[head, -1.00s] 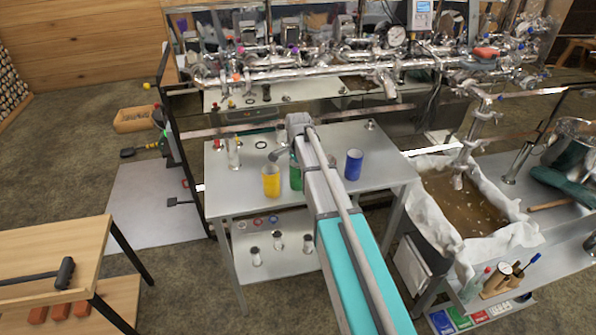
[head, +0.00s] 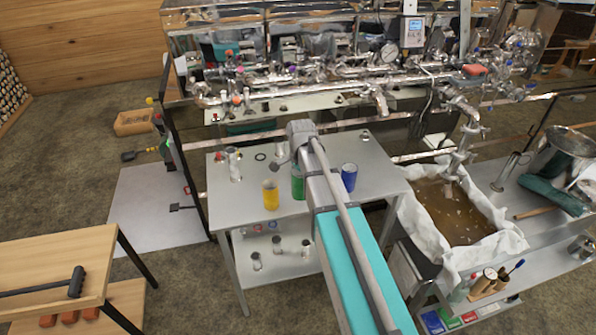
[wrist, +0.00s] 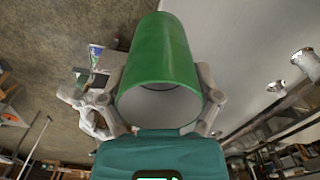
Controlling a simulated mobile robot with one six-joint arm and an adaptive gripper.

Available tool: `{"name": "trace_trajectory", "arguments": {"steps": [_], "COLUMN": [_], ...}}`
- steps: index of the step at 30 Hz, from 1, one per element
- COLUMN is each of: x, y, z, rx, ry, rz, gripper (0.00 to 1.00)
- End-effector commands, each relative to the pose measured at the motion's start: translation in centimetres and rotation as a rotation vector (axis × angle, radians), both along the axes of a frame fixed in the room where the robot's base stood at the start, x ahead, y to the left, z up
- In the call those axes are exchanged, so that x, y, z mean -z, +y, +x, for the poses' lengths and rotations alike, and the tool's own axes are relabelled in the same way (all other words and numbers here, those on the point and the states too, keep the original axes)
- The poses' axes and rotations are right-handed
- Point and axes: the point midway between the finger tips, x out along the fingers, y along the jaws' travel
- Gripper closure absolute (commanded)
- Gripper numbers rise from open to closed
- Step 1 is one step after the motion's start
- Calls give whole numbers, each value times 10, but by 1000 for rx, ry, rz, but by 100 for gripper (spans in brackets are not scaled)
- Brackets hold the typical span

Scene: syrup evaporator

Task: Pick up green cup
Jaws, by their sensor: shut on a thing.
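The green cup (head: 297,183) is at the work table, between the yellow cup and the blue cup, and my arm partly hides it. In the wrist view the green cup (wrist: 165,50) fills the upper middle, its open pale inside facing the camera. My gripper (wrist: 162,88) has a finger against each side of the cup and is shut on it. In the head view my arm hides most of the gripper. I cannot tell whether the cup's base touches the tabletop.
The yellow cup (head: 270,196) stands close on the left and the blue cup (head: 349,178) on the right, beside my arm. A metal cylinder (head: 233,165) stands at the table's left. Pipework (head: 330,80) runs behind the table (head: 390,175). A lined basin (head: 425,235) is at right.

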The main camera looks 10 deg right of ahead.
Motion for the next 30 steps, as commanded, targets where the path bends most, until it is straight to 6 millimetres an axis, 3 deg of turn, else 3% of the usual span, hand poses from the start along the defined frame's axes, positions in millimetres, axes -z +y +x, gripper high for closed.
{"name": "trace_trajectory", "arguments": {"steps": [1,3,12,30], "x": [-9,-14,-27,-29], "y": [0,0,1,1], "z": [-17,-29,-61,-67], "rx": [0,0,0,0], "ry": [0,0,0,0], "rz": [0,0,0,0], "gripper": [75,75,75,75]}}
